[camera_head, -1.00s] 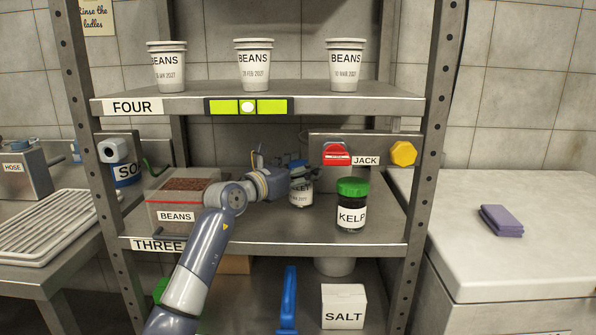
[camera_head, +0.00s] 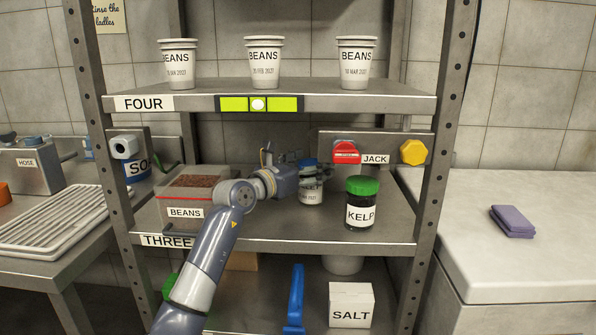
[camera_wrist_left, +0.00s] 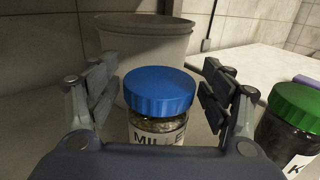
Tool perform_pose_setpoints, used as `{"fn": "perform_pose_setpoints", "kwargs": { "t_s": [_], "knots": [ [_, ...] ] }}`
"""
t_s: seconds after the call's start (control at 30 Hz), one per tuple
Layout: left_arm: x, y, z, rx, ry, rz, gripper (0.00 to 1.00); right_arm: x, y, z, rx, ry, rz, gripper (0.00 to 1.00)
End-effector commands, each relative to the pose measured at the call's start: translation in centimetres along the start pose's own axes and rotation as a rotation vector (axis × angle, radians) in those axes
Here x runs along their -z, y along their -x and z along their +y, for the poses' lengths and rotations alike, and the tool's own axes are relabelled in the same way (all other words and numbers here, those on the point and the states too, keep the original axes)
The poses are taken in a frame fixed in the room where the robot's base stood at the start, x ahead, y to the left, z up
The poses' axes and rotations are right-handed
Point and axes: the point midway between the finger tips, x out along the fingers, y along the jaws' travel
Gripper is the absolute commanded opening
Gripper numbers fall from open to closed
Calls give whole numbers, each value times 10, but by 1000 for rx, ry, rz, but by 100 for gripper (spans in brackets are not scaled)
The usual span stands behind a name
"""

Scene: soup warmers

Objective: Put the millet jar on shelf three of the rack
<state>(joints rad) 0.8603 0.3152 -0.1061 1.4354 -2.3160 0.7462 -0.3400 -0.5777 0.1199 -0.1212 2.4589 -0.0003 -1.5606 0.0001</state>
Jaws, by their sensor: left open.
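The millet jar (camera_head: 311,193), a glass jar with a blue lid, stands upright on shelf three (camera_head: 270,232) of the rack, left of the kelp jar. My left gripper (camera_head: 316,170) is open at the jar's lid. In the left wrist view, the left gripper's fingers (camera_wrist_left: 159,80) stand on either side of the jar's blue lid (camera_wrist_left: 160,92), with a gap at each side. The jar's label is partly cut off by the gripper body. My right gripper is not in view.
The kelp jar (camera_head: 363,205) with a green lid stands close on the right. A beans box (camera_head: 186,212) sits at the shelf's left. A grey container (camera_wrist_left: 142,35) is behind the jar. Shelf four (camera_head: 330,98) with beans cups is above.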

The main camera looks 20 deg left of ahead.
Motion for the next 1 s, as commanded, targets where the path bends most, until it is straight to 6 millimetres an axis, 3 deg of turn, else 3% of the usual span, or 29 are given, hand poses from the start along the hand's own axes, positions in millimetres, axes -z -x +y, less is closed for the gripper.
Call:
{"fn": "perform_pose_setpoints", "kwargs": {
  "t_s": [0.6, 0.8, 1.0],
  "knots": [
    [2, 99, 1, -1, -2, 4, 74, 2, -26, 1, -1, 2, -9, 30],
    [1, 115, 0, -1, -1, 3, 74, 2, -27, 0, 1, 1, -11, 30],
    [1, 118, 0, 0, 0, 2, 74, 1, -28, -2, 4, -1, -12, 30]
  ]
}}
